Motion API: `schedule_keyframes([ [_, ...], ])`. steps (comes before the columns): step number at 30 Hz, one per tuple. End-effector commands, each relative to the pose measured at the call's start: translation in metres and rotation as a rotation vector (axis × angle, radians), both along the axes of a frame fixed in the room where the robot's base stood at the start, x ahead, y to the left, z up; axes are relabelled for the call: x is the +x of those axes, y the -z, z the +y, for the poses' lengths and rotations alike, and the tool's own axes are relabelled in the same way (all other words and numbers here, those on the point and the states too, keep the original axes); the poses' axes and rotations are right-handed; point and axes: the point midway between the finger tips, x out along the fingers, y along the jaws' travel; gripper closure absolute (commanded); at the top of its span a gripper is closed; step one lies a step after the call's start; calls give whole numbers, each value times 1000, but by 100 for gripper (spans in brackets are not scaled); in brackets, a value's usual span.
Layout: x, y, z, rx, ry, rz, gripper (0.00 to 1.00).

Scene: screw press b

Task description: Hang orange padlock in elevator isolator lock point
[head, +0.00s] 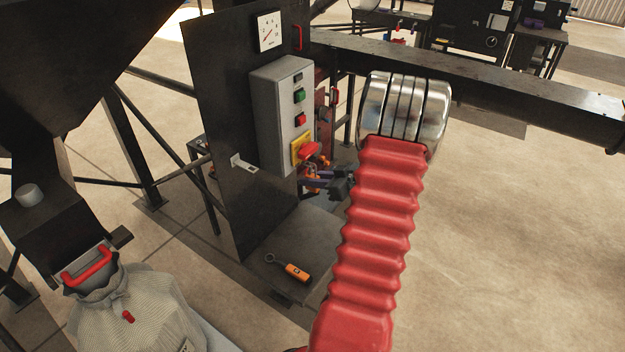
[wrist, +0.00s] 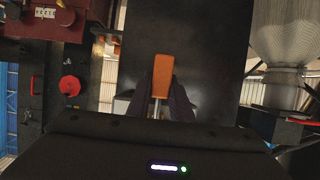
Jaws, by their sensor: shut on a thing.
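The orange padlock (wrist: 163,76) is between the two dark purple fingers of my gripper (wrist: 161,92) in the wrist view. Its orange body points away from the palm, and its silver shackle (wrist: 157,108) points back toward it. In the head view my gripper (head: 318,181) is beside the lower right of the grey control box (head: 281,115), partly hidden by my arm. The box carries a red rotary handle on a yellow plate (head: 302,149), likely the isolator. A pale metal tab with a hole (head: 243,162) sticks out of the dark panel left of the box. Any contact is unclear.
An orange-bodied thing with a looped end (head: 296,272) lies on the dark lower shelf (head: 286,236). A gauge (head: 269,31) sits above the box. A dark beam (head: 480,75) runs behind my arm. A sack (head: 135,312) hangs at lower left. Open floor lies to the right.

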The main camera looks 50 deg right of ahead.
Motion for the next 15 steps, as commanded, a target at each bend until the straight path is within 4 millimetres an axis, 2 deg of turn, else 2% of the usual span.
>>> schedule_keyframes([
  [3,0,0,0,0,0,0,100],
  [4,0,0,0,0,0,0,79],
  [12,0,0,0,0,0,0,60],
  [15,0,0,0,0,0,0,59],
])
